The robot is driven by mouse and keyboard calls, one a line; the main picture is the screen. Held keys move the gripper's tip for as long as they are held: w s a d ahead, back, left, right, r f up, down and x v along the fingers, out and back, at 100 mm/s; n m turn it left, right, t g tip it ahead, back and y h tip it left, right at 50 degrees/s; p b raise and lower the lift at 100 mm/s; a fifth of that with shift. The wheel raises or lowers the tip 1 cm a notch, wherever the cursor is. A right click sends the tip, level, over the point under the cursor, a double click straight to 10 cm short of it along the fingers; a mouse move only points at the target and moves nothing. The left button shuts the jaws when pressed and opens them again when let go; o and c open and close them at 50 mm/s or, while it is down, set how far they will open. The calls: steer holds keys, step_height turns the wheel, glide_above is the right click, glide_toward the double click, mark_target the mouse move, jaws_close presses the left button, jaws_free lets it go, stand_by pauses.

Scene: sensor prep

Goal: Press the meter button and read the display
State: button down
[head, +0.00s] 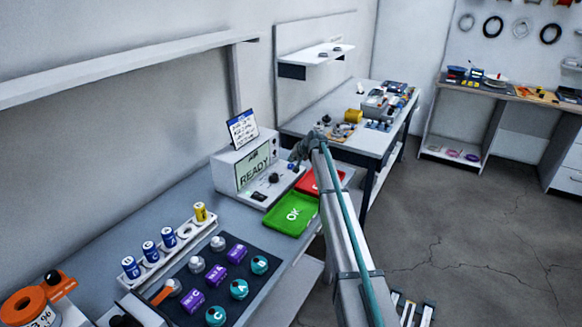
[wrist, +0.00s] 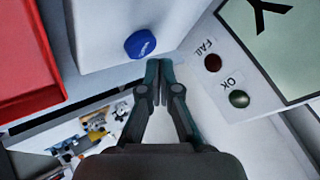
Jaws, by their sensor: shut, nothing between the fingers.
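The meter (head: 226,178) is a pale box on the bench. Its display (head: 254,173) reads "READY" in the head view; part of the display (wrist: 275,40) with a "Y" shows in the wrist view.
A FAIL lamp (wrist: 213,62) and an OK lamp (wrist: 239,98) sit beside the display. A green OK tray (head: 293,214) and a red tray (head: 311,181) lie by the meter. A dark mat (head: 213,265) with several parts and a white battery rack (head: 184,240) are nearer.

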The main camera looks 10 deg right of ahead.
mark_target(292, 166)
steer(key=shift+f, duration=0.1)
steer(key=shift+f+b, duration=0.35)
steer(key=shift+b, duration=0.05)
steer(key=shift+f+b, duration=0.3)
steer(key=shift+f, duration=0.15)
stand_by(1.0)
steer(key=shift+r, duration=0.9)
steer(key=shift+r+p, duration=0.8)
steer(key=shift+r, duration=1.75)
steer(key=shift+d+f, duration=0.1)
